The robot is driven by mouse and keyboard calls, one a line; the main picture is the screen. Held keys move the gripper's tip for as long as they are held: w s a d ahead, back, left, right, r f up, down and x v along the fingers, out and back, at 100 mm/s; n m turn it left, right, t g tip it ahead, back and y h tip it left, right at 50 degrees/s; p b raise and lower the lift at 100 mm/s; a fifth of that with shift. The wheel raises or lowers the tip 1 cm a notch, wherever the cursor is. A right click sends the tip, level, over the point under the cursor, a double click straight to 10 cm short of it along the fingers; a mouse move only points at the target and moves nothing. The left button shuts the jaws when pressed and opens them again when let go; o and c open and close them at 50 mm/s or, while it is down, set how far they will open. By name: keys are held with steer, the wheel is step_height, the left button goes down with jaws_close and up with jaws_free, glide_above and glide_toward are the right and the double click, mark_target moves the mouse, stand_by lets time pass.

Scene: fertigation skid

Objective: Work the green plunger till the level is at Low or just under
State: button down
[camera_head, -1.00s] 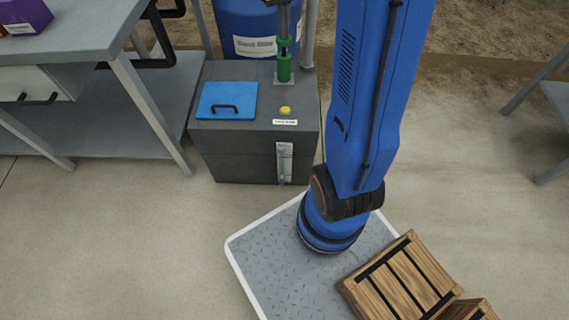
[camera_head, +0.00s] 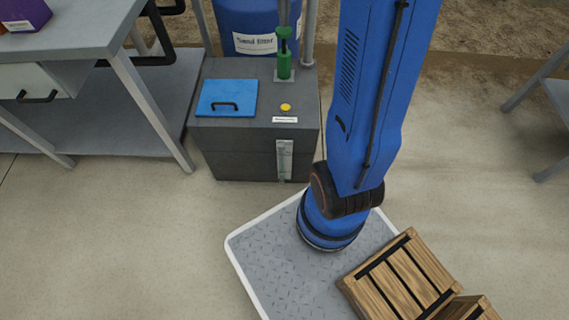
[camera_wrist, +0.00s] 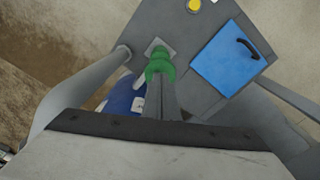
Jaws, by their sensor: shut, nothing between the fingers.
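The green plunger (camera_head: 284,70) stands at the back right of a dark grey tank (camera_head: 235,140). Its green knob (camera_head: 283,33) is raised, with a dark rod showing below it. My gripper (camera_wrist: 162,82) is shut and empty, its fingertips right over the green knob (camera_wrist: 160,66) in the wrist view; I cannot tell whether they touch it. In the head view only the grey fingers (camera_head: 283,14) show, at the top edge. A narrow sight gauge (camera_head: 284,160) is on the tank's front; its level and marks are too small to read.
A blue lid (camera_head: 227,98) with a black handle and a yellow button (camera_head: 285,107) are on the tank top. A blue sand filter drum (camera_head: 250,25) stands behind. A grey bench (camera_head: 90,45) is at left. Wooden crates (camera_head: 405,280) are at lower right.

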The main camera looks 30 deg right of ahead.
mark_target(284, 35)
steer(key=shift+f, duration=0.1)
steer(key=shift+f, duration=3.3)
steer(key=shift+r, duration=3.45)
